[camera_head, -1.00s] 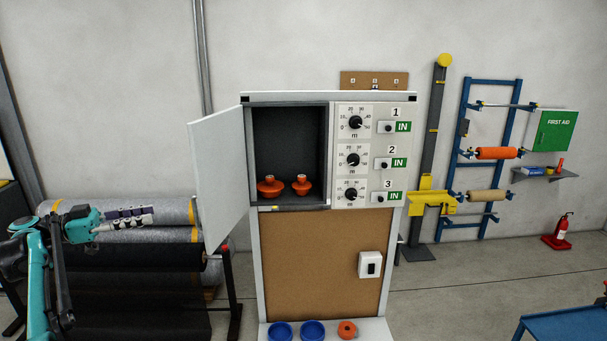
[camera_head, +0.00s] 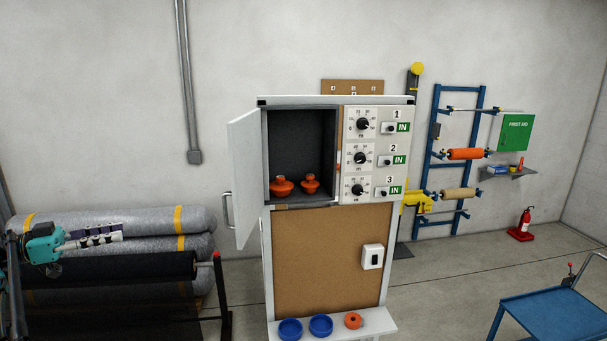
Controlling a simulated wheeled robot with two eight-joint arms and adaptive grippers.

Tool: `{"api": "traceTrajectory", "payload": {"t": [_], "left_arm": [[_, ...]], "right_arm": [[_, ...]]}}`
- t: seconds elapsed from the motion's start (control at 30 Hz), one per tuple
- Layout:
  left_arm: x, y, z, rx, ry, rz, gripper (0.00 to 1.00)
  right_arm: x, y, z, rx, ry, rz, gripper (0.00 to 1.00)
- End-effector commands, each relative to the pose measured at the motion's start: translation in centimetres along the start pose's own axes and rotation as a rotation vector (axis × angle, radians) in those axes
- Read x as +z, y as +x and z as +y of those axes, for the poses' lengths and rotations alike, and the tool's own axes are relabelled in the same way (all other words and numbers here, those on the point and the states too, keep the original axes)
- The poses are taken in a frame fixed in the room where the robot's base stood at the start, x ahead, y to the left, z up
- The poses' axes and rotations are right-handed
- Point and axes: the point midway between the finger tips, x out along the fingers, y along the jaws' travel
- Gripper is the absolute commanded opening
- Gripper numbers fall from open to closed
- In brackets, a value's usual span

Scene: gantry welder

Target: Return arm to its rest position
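My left gripper (camera_head: 94,236) is at the lower left, in front of the rolls, well to the left of the cabinet and touching nothing that I can make out. Its teal wrist (camera_head: 44,244) points right. The fingers are small and seen side-on, so I cannot tell whether they are open or shut. My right gripper and arm are out of view. The cabinet (camera_head: 267,260) stands in the middle with its white door (camera_head: 246,170) swung open to the left. Two orange knob-like parts (camera_head: 283,187) (camera_head: 310,184) sit inside on the compartment floor.
Fabric rolls (camera_head: 130,221) lie on a rack at left. A blue cart (camera_head: 545,305) stands at lower right. A blue wall rack (camera_head: 436,125) and fire extinguisher (camera_head: 523,224) are behind.

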Motion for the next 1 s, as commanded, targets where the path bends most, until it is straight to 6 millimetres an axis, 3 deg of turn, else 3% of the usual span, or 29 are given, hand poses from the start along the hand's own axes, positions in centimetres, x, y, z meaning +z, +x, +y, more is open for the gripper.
{"api": "traceTrajectory", "payload": {"t": [0.37, 0.57, 0.67, 0.8, 1.0], "left_arm": [[5.7, 7.8, 2.6, -0.026, -0.209, -0.174, 0.3], [12.0, 13.6, 6.5, -0.086, -0.375, -0.343, 0.3], [17.3, 16.9, 10.0, -0.149, -0.471, -0.465, 0.3], [26.5, 20.1, 16.0, -0.293, -0.577, -0.643, 0.3], [39.9, 20.6, 24.0, -0.549, -0.614, -0.814, 0.3]], "right_arm": [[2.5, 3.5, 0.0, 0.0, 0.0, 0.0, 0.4], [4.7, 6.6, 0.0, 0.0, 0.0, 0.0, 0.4], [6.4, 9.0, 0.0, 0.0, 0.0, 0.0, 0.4], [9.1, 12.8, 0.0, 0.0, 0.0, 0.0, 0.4], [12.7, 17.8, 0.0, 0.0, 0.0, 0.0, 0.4]]}}
